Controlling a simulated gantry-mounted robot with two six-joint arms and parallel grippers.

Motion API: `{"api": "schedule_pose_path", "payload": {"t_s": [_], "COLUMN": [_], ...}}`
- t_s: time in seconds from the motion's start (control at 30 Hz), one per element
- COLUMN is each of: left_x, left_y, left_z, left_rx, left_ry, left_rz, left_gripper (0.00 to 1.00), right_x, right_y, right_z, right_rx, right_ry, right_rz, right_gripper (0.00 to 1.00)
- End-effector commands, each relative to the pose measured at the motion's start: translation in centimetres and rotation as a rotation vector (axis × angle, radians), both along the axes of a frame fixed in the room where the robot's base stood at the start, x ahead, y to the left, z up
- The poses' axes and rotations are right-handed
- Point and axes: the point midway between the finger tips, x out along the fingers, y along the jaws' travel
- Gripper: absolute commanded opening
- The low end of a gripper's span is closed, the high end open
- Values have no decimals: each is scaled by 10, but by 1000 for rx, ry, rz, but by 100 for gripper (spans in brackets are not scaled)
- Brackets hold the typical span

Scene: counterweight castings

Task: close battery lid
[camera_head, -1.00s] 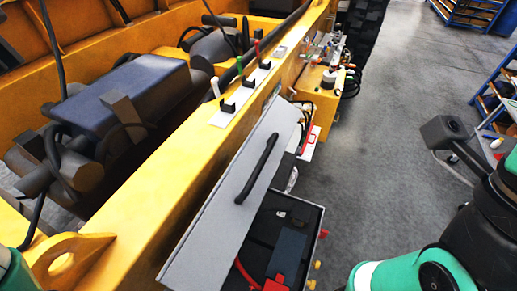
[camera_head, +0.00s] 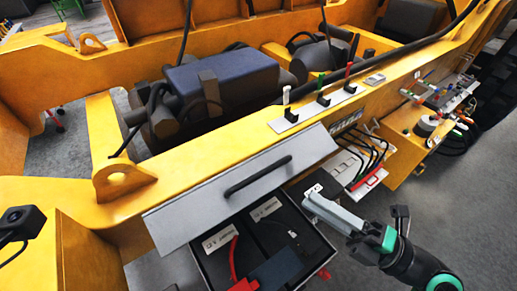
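The battery lid (camera_head: 200,208) is a grey metal panel with a black bar handle (camera_head: 258,176). It stands open and tilted beside the yellow frame, above the back of the black battery box (camera_head: 322,262). The box interior shows, with a dark blue block (camera_head: 277,268), a red part and white labels. My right gripper (camera_head: 312,199) is at the box's right rear corner, to the right of the lid and apart from the handle. Its grey fingers look close together, but whether they are shut is unclear.
The yellow machine frame (camera_head: 215,148) runs behind the lid, with several coloured levers on a white plate (camera_head: 315,108). A panel with black cables (camera_head: 365,160) sits right of the lid. Grey floor (camera_head: 470,205) is free at the right.

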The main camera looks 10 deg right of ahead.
Motion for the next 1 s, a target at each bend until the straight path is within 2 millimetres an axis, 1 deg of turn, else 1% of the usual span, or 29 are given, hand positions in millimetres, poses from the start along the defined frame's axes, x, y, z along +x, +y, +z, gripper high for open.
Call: {"api": "schedule_pose_path", "payload": {"t_s": [0.17,0.27,0.5,0.6,0.73,1.0], "left_x": [0,0,0,0,0,0], "left_y": [0,0,1,1,1,1], "left_z": [3,8,18,20,21,21], "left_rx": [1,1,0,1,1,0], "left_ry": [-1,-1,-2,-2,-2,-2], "left_rz": [2,4,4,4,4,5], "left_gripper": [0,0,0,0,0,0], "right_x": [7,18,52,63,72,74], "right_y": [10,24,64,77,86,87], "right_z": [4,9,21,24,26,26], "right_rx": [-1,0,0,0,-1,0], "right_ry": [-3,-4,-5,-5,-6,-6], "right_rz": [5,8,8,7,4,2], "right_gripper": [27,27,27,27,27,27]}}
